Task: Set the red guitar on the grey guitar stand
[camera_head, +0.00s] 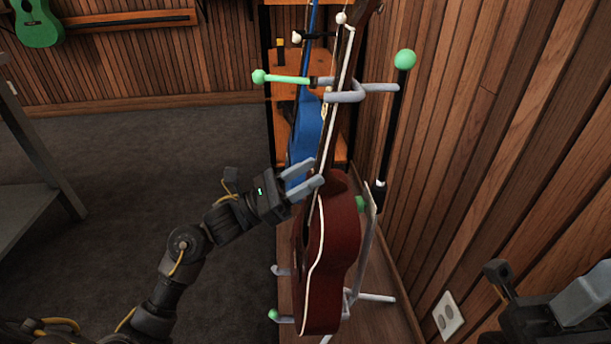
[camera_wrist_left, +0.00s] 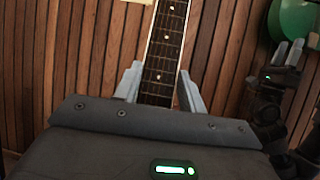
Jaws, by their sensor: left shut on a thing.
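The red guitar (camera_head: 332,260) is upright, its neck rising past the upper arms of the grey guitar stand (camera_head: 345,97). The stand has grey tubes with green tips, and its lower feet show around the guitar's body. I cannot tell whether the body rests on them. My left gripper (camera_head: 318,175) is shut on the guitar's neck just above the body. In the left wrist view the fretted neck (camera_wrist_left: 165,50) runs between the two fingers (camera_wrist_left: 158,85). My right gripper (camera_head: 560,305) shows only partly at the lower right, apart from the guitar.
A blue guitar (camera_head: 304,135) stands just behind the red one, before a wooden shelf (camera_head: 285,60). A slatted wood wall (camera_head: 500,110) with an outlet (camera_head: 449,317) is close on the right. A green guitar (camera_head: 38,22) hangs at far left. The dark floor (camera_head: 120,170) is open on the left.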

